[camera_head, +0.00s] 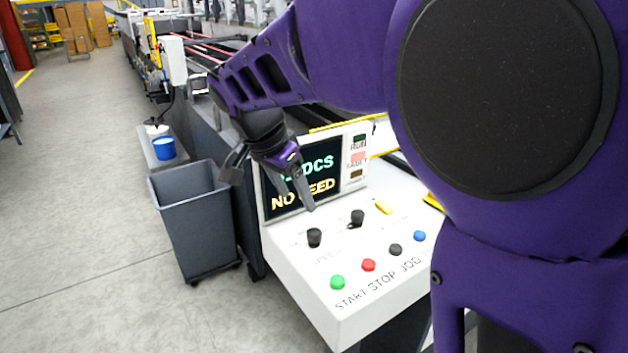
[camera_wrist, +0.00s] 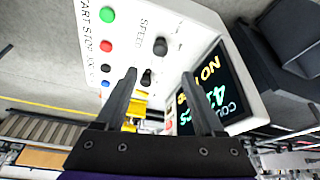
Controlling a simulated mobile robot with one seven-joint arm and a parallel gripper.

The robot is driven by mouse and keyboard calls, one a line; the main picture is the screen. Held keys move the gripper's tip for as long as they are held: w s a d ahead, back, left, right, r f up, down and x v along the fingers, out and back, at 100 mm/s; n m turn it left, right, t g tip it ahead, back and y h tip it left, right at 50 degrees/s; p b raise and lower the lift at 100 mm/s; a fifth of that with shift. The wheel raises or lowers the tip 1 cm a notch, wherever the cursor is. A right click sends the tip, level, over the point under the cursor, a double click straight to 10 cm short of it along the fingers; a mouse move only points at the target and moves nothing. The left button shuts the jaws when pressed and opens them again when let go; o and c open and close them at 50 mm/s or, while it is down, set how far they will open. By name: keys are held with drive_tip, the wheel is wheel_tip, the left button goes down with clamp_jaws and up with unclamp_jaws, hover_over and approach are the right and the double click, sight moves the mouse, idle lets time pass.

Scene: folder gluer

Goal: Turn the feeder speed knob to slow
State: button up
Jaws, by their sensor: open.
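The feeder speed knob (camera_head: 314,237) is a black round knob on the white sloped control panel (camera_head: 345,310), with a SPEED label just in front of it. In the wrist view the speed knob (camera_wrist: 160,46) lies beyond the fingertips, roughly between their lines. Its pointer mark is too small to read. A second black knob (camera_head: 357,218) is to its right; this second knob also shows in the wrist view (camera_wrist: 148,78), near one finger. My gripper (camera_head: 271,195) is open and empty, above and behind the speed knob, in front of the display. It appears apart from both knobs.
Green (camera_head: 337,282), red (camera_head: 368,265), black (camera_head: 395,249) and blue (camera_head: 419,236) buttons line the panel's front. A lit display (camera_head: 318,183) reading NO FEED stands behind the knobs.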

sight(313, 232)
drive_tip(key=b+x, duration=0.1)
drive_tip(key=x, duration=1.1)
drive_tip(key=shift+f, duration=0.15)
clamp_jaws()
